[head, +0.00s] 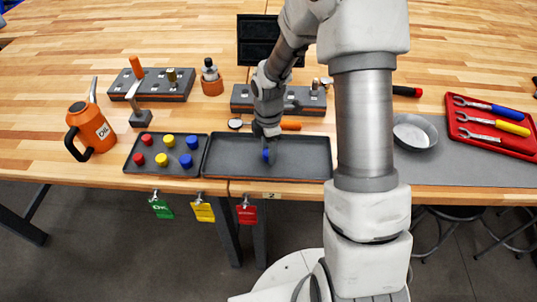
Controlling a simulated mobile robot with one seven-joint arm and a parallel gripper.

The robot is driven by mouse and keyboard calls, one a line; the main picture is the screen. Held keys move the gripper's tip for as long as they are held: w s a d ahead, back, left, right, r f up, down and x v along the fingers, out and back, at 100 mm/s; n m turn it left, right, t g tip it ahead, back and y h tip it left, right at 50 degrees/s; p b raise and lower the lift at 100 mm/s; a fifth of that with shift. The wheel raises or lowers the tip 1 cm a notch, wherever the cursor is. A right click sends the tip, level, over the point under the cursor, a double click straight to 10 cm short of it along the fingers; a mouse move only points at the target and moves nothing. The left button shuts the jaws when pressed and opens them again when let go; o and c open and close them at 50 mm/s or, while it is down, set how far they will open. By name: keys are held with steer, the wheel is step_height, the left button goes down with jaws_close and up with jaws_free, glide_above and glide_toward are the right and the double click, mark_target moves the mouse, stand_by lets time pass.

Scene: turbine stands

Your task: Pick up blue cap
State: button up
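A small blue cap (266,156) shows in the dark middle tray (305,160), right at the fingertips of my gripper (268,146). My gripper points down over this tray. Its fingers are too small and dark to tell whether they are apart or closed on the cap, or whether they touch it. Two more blue caps, an upper one (192,142) and a lower one (186,160), sit in the left tray (136,168), away from my gripper.
Red and yellow caps share the left tray. An orange oil can (92,130) stands left of it. Dark tool blocks and an orange-handled tool lie behind the middle tray. A metal bowl (414,132) and red wrench tray (497,125) are at right. Tags hang at the front edge.

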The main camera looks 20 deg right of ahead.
jaws_close()
stand_by(1.1)
